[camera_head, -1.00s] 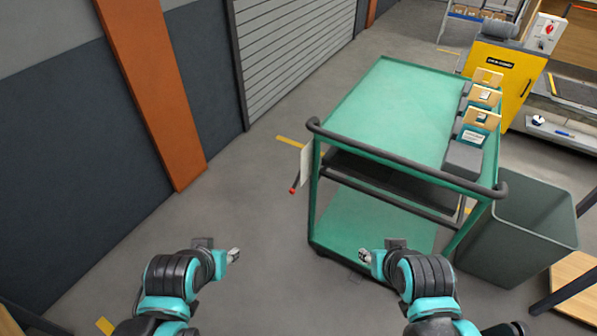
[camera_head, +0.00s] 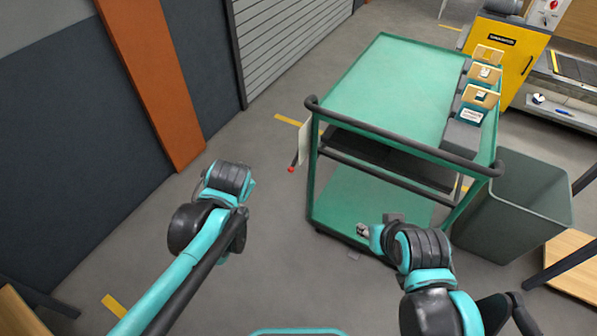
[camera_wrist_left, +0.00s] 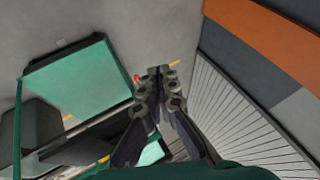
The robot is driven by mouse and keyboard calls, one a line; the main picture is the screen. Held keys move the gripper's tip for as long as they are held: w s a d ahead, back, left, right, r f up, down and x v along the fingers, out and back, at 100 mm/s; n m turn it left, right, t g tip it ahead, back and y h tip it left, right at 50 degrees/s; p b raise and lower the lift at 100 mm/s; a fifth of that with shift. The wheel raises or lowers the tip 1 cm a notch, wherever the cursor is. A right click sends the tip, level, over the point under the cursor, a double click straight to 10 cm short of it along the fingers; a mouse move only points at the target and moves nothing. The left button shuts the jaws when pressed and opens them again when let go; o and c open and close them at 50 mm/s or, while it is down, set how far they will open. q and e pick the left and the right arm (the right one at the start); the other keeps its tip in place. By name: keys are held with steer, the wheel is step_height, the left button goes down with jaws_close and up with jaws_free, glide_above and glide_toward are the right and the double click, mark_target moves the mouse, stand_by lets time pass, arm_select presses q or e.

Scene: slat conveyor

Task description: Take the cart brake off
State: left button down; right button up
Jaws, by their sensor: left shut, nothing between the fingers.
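The green cart (camera_head: 384,95) stands right of centre in the head view, with a dark push handle (camera_head: 395,138) along its near edge. A dark lever with a red tip (camera_head: 291,169) hangs at the cart's left near corner, beside a pale tag (camera_head: 305,140). In the left wrist view the red tip (camera_wrist_left: 137,78) shows just left of my left gripper (camera_wrist_left: 158,76). That gripper is shut and empty; whether it touches the lever I cannot tell. In the head view my left wrist hides its fingers. My right gripper (camera_head: 363,231) is before the cart's lower shelf; its finger opening is unclear.
Several small boxes with cards (camera_head: 480,95) stand on the cart's right side. A grey-green bin (camera_head: 520,220) stands right of the cart. A yellow cabinet (camera_head: 508,60) is behind. Floor between the cart and the left wall (camera_head: 60,140) is clear.

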arm_select(q)
steer(key=w+d+f+m+t+y+p, duration=0.25)
steer(key=w+d+f+m, duration=0.75)
steer(key=w+d+f, duration=0.55)
steer(key=w+d+f+m+t, duration=0.1)
steer(key=d+f+m+t, duration=0.1)
steer(key=d+f, duration=0.4)
steer(key=shift+w+d+f+m, duration=0.15)
steer(key=shift+w+f+m, duration=0.25)
steer(key=shift+f+m, duration=0.5)
steer(key=b+x, duration=0.4)
steer(key=x, duration=0.6)
steer(key=a+r, duration=0.1)
steer(key=s+a+r+b, duration=0.1)
steer(key=a, duration=0.1)
steer(key=shift+s+a+r, duration=0.1)
steer(key=shift+s+r, duration=0.1)
